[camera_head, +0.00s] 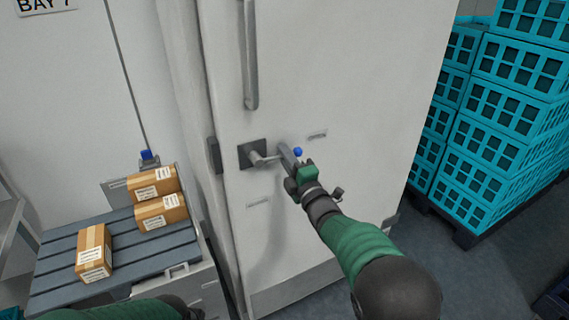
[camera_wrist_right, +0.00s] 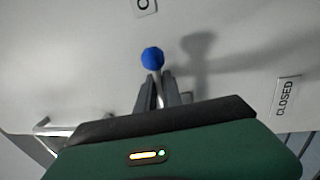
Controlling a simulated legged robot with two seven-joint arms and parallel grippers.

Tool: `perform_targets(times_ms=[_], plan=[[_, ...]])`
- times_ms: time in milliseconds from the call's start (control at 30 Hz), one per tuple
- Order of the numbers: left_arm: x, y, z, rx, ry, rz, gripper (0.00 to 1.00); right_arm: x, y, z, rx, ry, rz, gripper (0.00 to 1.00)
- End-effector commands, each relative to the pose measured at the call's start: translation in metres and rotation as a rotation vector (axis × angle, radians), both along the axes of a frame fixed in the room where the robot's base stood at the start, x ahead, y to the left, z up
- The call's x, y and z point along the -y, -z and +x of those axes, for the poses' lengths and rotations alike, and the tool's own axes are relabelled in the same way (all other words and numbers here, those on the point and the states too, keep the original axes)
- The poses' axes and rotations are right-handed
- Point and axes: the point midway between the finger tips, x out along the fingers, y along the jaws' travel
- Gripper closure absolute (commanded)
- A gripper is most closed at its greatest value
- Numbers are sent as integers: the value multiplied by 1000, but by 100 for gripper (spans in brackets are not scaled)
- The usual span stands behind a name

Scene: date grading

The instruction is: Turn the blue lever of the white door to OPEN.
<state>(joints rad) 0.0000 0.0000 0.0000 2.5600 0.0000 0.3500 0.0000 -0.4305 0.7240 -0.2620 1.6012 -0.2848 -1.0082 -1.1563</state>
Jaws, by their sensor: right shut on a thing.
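The white door (camera_head: 345,60) fills the middle of the head view. Its lever has a grey hub on a dark square plate (camera_head: 245,150) and a blue knob (camera_head: 298,152) at its end, and points roughly to the right. My right gripper (camera_head: 288,158) is shut on the lever just behind the knob. In the right wrist view the blue knob (camera_wrist_right: 152,58) sticks out beyond the fingers (camera_wrist_right: 157,92). That view also shows a CLOSED label (camera_wrist_right: 287,97) at the right and a cut-off label beginning with O (camera_wrist_right: 145,6) at the top. My left gripper is out of view.
A long vertical grey handle (camera_head: 250,60) stands above the lever. At the left, a slatted grey bench (camera_head: 60,265) carries three cardboard boxes (camera_head: 94,250). Turquoise crates (camera_head: 500,130) are stacked on a dark pallet at the right. Bare floor (camera_head: 440,265) shows between door and crates.

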Motion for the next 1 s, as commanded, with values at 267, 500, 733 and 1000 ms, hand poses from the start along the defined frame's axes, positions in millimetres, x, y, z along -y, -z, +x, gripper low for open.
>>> perform_targets(times_ms=[267, 500, 733, 1000], plan=[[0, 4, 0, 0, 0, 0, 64, -2, 1, -1, 14, -3, -43, 100], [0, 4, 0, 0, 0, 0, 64, -2, 1, -1, 15, -3, -44, 100], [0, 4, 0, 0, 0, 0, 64, -2, 1, -1, 15, -4, -43, 74], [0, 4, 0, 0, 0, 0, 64, -1, -1, 0, 19, -1, -40, 68]])
